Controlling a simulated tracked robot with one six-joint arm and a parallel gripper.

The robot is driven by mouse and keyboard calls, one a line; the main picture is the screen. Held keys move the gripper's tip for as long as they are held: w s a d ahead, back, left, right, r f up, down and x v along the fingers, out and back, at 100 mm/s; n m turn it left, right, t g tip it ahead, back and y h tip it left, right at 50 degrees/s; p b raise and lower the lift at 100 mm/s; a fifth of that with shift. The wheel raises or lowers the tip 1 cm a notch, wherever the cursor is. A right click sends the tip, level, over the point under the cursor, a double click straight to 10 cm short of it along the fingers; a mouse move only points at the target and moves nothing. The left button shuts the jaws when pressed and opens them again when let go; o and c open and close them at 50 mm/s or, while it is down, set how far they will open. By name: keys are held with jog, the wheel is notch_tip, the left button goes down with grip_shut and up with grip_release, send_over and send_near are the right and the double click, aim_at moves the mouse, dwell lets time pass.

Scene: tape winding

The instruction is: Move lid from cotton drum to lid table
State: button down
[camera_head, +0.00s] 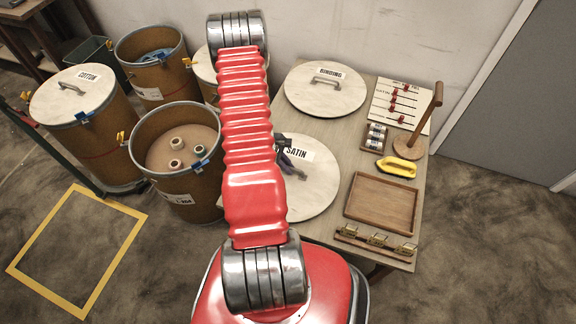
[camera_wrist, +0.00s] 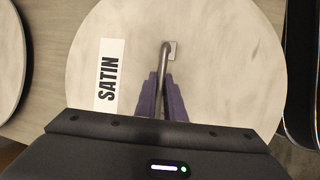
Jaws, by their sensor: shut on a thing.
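The round pale lid labelled COTTON (camera_head: 72,95) sits on the cotton drum (camera_head: 95,145) at the far left, its metal handle on top. Another round lid, labelled SATIN (camera_head: 310,190), is at the near side of the lid table (camera_head: 345,160), partly hidden by my arm. My gripper (camera_wrist: 162,98) is shut on the satin lid's metal handle (camera_wrist: 166,60). In the head view my gripper (camera_head: 286,158) shows only in part beside my red arm. The lid labelled BINDING (camera_head: 325,95) lies at the back of the table.
Open drums hold spools (camera_head: 178,144) and blue material (camera_head: 155,57). Another light-topped drum (camera_head: 204,68) is partly behind my arm. The table's right side holds a wooden tray (camera_head: 383,202), a yellow-handled item (camera_head: 397,167), a wooden stand (camera_head: 412,140) and a slider board (camera_head: 400,103).

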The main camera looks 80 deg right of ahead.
jog(key=c, duration=1.8)
grip_release()
jog(key=shift+o, duration=0.2)
jog(key=v, duration=1.3)
jog(key=shift+w+r, duration=0.2)
jog(key=shift+r, duration=0.1)
